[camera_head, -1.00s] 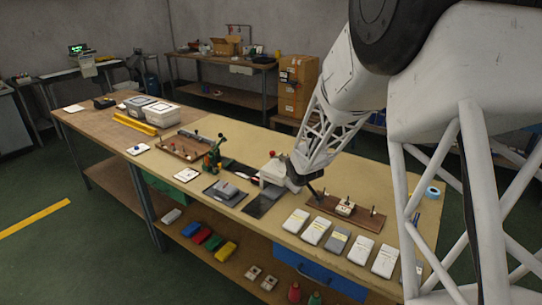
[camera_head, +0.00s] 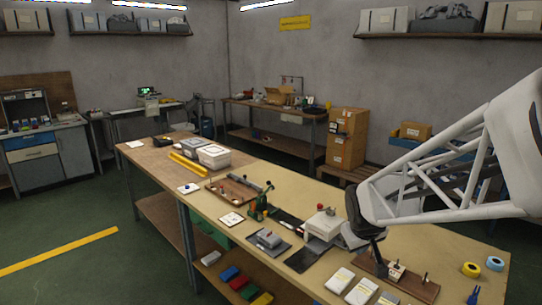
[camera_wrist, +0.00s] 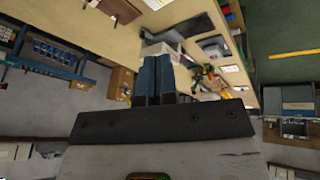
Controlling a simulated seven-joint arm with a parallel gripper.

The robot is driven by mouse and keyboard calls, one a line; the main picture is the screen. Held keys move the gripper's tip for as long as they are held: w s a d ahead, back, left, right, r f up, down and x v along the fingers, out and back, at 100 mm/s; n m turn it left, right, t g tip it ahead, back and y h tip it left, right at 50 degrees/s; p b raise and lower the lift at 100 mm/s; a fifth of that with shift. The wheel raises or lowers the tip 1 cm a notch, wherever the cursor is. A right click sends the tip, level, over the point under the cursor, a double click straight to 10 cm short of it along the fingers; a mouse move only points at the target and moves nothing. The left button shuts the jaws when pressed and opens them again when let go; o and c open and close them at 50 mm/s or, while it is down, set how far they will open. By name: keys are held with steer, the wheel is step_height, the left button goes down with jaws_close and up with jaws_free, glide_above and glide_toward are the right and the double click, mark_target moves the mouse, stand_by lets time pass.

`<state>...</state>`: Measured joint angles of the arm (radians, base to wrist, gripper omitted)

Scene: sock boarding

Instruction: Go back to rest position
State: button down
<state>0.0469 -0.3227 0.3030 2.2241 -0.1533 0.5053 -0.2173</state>
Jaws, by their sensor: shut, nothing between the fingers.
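My gripper shows in the wrist view (camera_wrist: 153,60). Its two blue fingers are together with nothing between them. Beyond the fingertips in that view is a white block-shaped device (camera_wrist: 162,47) over the workbench. In the head view my white lattice arm comes in from the right, and its dark wrist end is above the workbench (camera_head: 425,240), beside the white device (camera_head: 325,224). The fingers cannot be made out clearly in the head view.
A wooden board with fittings (camera_head: 408,284) lies under the wrist end. White packs (camera_head: 340,280) line the front edge. A green tool (camera_head: 259,205) and a wooden tray (camera_head: 233,190) stand left. Tape rolls (camera_head: 471,269) lie right. Cardboard boxes (camera_head: 346,138) are stacked behind.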

steer(key=s+a+r+m+g, duration=0.1)
steer(key=s+r, duration=0.1)
steer(key=s, duration=1)
steer(key=s+a+r+m+g+y, duration=0.1)
steer(key=s+a+r+m, duration=0.1)
steer(key=s, duration=1)
steer(key=shift+s+a+r, duration=0.2)
steer(key=shift+s+r, duration=0.05)
steer(key=shift+r, duration=0.05)
